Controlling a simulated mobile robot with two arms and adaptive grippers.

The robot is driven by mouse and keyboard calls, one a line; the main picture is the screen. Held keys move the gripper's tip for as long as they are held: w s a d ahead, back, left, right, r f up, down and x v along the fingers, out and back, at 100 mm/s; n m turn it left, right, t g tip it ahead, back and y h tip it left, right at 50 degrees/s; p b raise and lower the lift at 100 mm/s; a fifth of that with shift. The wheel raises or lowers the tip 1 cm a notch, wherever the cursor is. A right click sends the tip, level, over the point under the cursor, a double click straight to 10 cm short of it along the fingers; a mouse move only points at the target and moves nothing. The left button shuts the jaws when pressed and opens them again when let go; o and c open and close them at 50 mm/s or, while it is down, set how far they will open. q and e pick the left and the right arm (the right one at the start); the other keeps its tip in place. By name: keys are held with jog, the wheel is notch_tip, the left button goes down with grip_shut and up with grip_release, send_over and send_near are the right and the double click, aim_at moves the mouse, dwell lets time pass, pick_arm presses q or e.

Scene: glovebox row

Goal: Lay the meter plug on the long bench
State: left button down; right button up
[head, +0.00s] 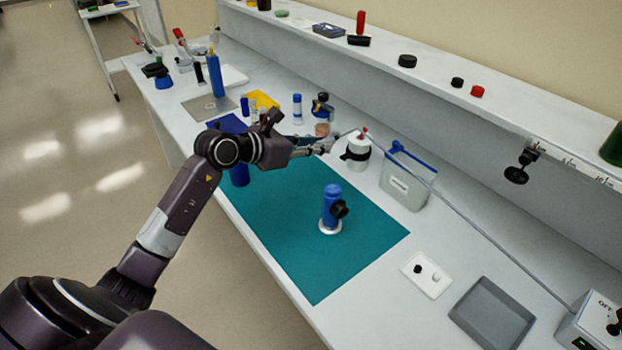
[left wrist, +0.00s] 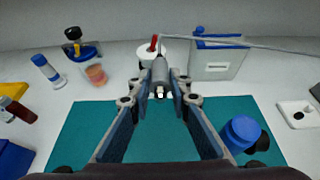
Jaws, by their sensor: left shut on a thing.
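My left gripper (head: 322,146) is over the far part of the teal mat (head: 340,262) on the long bench (head: 452,222). In the left wrist view its fingertips (left wrist: 160,92) are shut on the meter plug (left wrist: 160,72), a grey cylinder with a pale metal end pointing back between the fingers. The plug is held above the bench. A grey cable (head: 470,222) runs from the gripper area to the white meter box (head: 590,328) at the lower right. In the head view the plug is small and hard to separate from the fingertips. My right gripper is not in view.
Beyond the gripper stand a white bottle (head: 356,152) with a dark band and a clear bin (head: 404,183) with a blue handle. A blue device (head: 331,208) stands on the mat. A white tray (head: 427,275) and a grey tray (head: 492,313) lie nearer. Mat areas are bare.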

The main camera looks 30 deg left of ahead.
pick_arm(q)
send_over(317, 195)
notch_tip(317, 195, down, 8)
jog(key=shift+f, duration=2.6)
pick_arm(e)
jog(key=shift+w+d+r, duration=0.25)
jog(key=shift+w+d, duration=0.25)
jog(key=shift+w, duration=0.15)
pick_arm(q)
jog(key=shift+f+b, duration=0.4)
jog(key=shift+f, duration=0.2)
jog(key=c, duration=1.8)
grip_release()
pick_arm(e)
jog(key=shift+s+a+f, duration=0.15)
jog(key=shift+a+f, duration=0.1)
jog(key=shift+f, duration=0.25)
